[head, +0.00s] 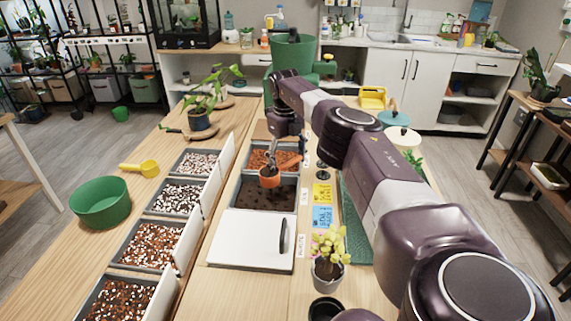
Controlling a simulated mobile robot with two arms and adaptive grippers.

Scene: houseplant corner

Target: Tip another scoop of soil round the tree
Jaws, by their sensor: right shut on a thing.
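My right gripper (272,149) reaches over the row of soil bins from the right and points down. It is shut on an orange-brown scoop (270,180), whose cup hangs at the far edge of the bin of dark soil (265,198). I cannot tell how much soil is in the cup. A small tree with yellow-green leaves (328,242) stands upright in a grey pot (327,276) at the near right of the table, well apart from the gripper. My left gripper is not in view.
A white lid (248,240) lies nearer than the dark soil. Bins of pebbly mix (150,243) line the left, near a green bowl (100,202) and yellow scoop (140,168). A black pot (326,308) stands close before the tree. Blue and yellow cards (322,217) lie behind it.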

